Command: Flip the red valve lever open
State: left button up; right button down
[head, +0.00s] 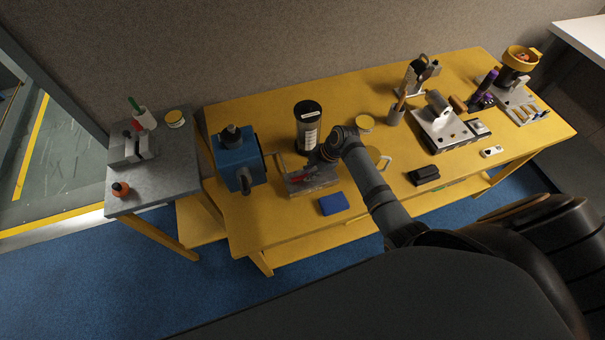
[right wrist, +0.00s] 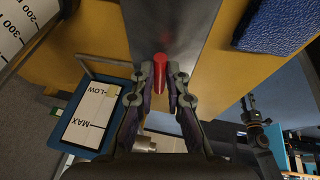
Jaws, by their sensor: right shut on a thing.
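The red valve lever (right wrist: 160,75) shows in the right wrist view as a short red bar between my right fingertips. In the head view the red lever (head: 297,177) is small, on a grey plate (head: 322,186) at the front left of the yellow table. My right gripper (head: 312,168) reaches in over the plate and is shut on the lever. In the right wrist view its two fingers (right wrist: 161,78) lie on either side of the red bar. The lever's pivot and its exact angle are hard to make out. My left gripper is not in view.
A blue box (head: 238,158) stands left of the plate and a dark canister (head: 308,125) behind it. A blue block (head: 333,203) lies in front. The front right of the yellow table has bare room.

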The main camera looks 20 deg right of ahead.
jog(key=c, duration=1.3)
grip_release()
jog(key=shift+c, duration=0.2)
jog(key=v, duration=1.2)
jog(key=shift+d, duration=0.1)
